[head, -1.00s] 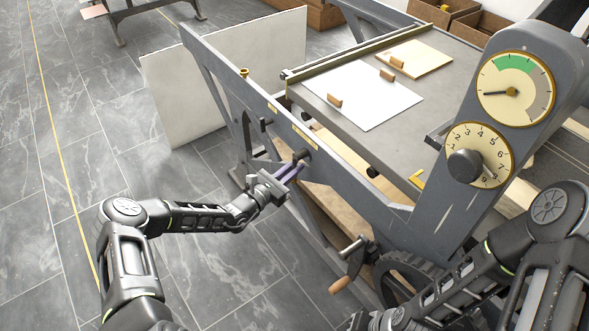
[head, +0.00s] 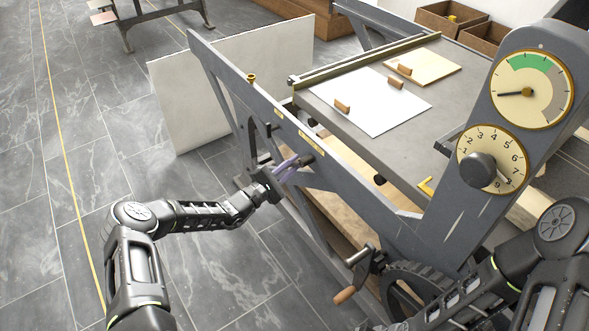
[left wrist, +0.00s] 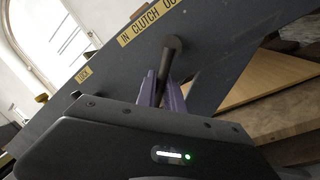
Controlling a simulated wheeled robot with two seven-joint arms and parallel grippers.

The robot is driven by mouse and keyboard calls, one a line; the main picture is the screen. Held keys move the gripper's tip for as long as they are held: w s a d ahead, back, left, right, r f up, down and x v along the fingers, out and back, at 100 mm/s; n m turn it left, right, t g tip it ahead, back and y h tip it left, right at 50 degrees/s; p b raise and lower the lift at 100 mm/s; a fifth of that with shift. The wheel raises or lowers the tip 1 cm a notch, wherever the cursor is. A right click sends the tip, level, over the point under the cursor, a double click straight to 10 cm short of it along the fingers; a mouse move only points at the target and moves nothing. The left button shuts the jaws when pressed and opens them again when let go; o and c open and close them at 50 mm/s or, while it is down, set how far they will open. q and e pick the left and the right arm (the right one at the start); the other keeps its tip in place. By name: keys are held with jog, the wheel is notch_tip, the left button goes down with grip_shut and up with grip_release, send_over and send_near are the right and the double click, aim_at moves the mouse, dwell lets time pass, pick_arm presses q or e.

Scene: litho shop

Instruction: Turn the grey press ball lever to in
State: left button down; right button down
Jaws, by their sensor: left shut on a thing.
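The grey lever (left wrist: 167,62) is on the side of the press frame, below a yellow label (left wrist: 150,22) that reads IN CLUTCH OUT. In the left wrist view its rounded upper end shows, and its shaft runs down, leaning slightly left, between my purple fingers. Its lower end is hidden by the gripper. In the head view the lever's upper end (head: 307,159) shows just right of the fingertips. My left gripper (head: 289,167) is shut on the lever; it also shows in the left wrist view (left wrist: 161,90). My right arm is at the bottom right, its fingertips not clear.
A second lever (head: 268,130) is farther left on the frame (head: 218,68), and a LOCK label (left wrist: 83,74) shows in the left wrist view. A crank with a wooden handle (head: 345,295) sticks out below.

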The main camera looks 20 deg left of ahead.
pick_arm(q)
jog(key=shift+a+r+m, duration=0.1)
jog(key=shift+m, duration=0.3)
jog(key=c, duration=1.5)
grip_release()
jog(key=shift+o, duration=0.2)
jog(key=v, duration=0.7)
jog(key=shift+s+a, duration=0.25)
